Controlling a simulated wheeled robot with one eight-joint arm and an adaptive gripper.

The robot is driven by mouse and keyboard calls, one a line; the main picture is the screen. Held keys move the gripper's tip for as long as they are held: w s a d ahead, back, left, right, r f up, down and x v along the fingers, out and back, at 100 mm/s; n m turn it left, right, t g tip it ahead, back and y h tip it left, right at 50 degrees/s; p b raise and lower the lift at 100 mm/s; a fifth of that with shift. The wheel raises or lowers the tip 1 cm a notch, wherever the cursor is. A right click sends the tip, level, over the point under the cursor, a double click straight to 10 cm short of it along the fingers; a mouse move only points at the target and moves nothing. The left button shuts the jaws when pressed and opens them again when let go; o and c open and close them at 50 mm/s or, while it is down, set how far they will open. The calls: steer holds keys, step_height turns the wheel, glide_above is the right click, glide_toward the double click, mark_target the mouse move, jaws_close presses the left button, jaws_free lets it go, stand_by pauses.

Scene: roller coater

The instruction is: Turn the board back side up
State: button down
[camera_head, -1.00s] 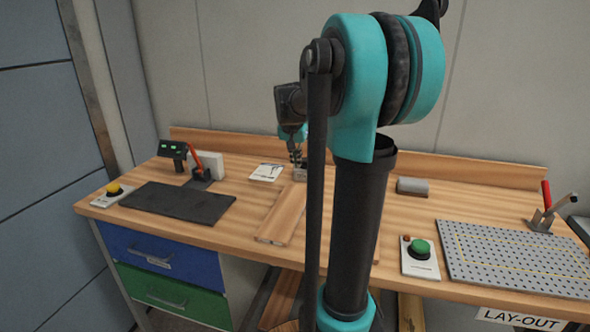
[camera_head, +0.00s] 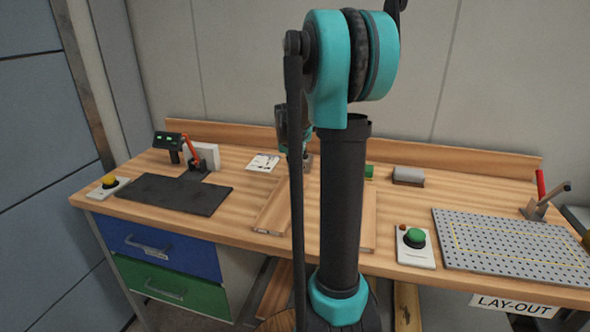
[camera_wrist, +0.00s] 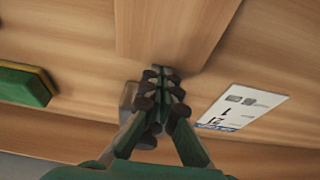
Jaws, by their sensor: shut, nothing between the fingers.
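A wooden board (camera_head: 271,213) lies on the bench in the middle in the head view, partly hidden behind my arm. A wooden edge (camera_head: 369,222) shows on the arm's other side; I cannot tell whether it belongs to the same board. In the wrist view the board (camera_wrist: 175,28) runs up from the fingertips. Which face of the board is up is unclear.
A printed card (camera_head: 263,163) lies behind the board. A grey block (camera_head: 408,176) and a green block (camera_head: 369,171) lie at the back. A dark mat (camera_head: 172,195) is at left, a perforated plate (camera_head: 510,240) at right, and a green button box (camera_head: 415,248) between.

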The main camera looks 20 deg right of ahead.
mark_target(287, 190)
steer(key=s+a, duration=0.2)
steer(key=s, duration=0.1)
steer(key=s+a, duration=0.2)
steer(key=s, duration=0.1)
steer(key=s+a, duration=0.2)
steer(key=s, duration=0.1)
steer(key=shift+s+a, duration=0.2)
steer(key=shift+s, duration=0.05)
steer(key=shift+r, duration=0.15)
